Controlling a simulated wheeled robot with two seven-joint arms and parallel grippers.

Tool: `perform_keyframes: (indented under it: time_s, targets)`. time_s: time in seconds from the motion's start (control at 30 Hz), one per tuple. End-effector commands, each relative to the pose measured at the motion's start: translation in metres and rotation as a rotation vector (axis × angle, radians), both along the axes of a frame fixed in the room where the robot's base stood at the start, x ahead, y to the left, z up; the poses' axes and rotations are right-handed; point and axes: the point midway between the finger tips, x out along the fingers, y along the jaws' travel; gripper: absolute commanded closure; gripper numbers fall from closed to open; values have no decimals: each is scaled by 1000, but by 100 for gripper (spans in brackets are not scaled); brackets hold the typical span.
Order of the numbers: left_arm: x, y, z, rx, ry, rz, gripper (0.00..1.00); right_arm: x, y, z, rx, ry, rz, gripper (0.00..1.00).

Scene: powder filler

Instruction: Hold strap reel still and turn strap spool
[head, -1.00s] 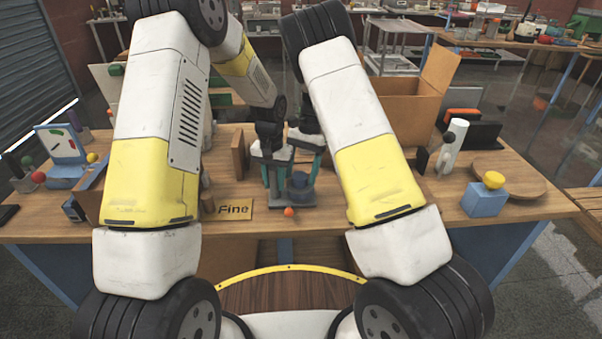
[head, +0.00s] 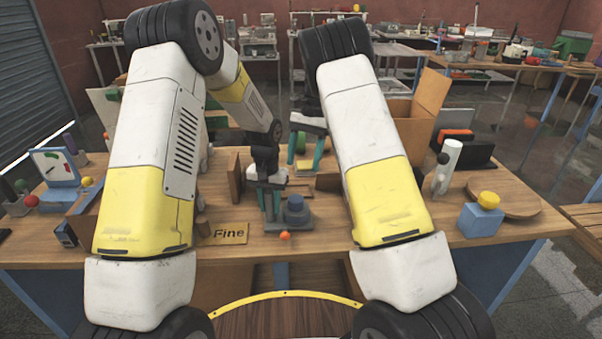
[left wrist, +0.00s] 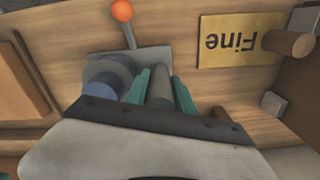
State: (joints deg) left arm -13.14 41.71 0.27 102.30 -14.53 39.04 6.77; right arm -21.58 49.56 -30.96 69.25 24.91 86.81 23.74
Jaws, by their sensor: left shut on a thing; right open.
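The strap reel has a grey base (head: 268,226) near the table's front edge, with an orange ball on a thin stalk (head: 285,236). The blue and grey round strap spool (head: 295,208) stands on its right side; it also shows in the left wrist view (left wrist: 110,77). My left gripper (head: 272,206) points down and is shut on the reel's grey upright post (left wrist: 161,88), with one teal finger on each side. My right gripper (head: 306,152) is open and empty, behind and above the spool, apart from it. Its arm does not cover the spool.
A "Fine" plate (head: 230,234) lies left of the reel. A brown upright board (head: 235,177) stands behind the plate. To the right are a blue block with a yellow knob (head: 480,217), a white cylinder (head: 447,166), a round board (head: 508,195) and a cardboard box (head: 398,125).

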Motion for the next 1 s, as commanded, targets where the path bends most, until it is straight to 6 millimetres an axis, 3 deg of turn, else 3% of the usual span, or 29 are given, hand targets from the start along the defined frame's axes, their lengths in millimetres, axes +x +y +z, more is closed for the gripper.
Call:
perform_keyframes:
  time_s: [0.43, 0.47, 0.57, 0.87, 1.0]
  targets:
    - [0, 0, 0, 0, -1, 0, 100, 2, -1, 5, 0, 0, 0, 37]
    - [0, 0, 0, 0, -1, 0, 65, 2, -1, 5, 0, 0, 0, 37]
    - [0, 0, 0, 0, -1, 0, 45, 2, -1, 4, 0, 0, 0, 37]
    - [0, 0, 2, 0, -1, 0, 45, 1, -1, 4, 0, 0, 0, 37]
    - [1, 0, 17, 0, -4, 0, 45, 1, -1, 4, 0, 0, 0, 37]
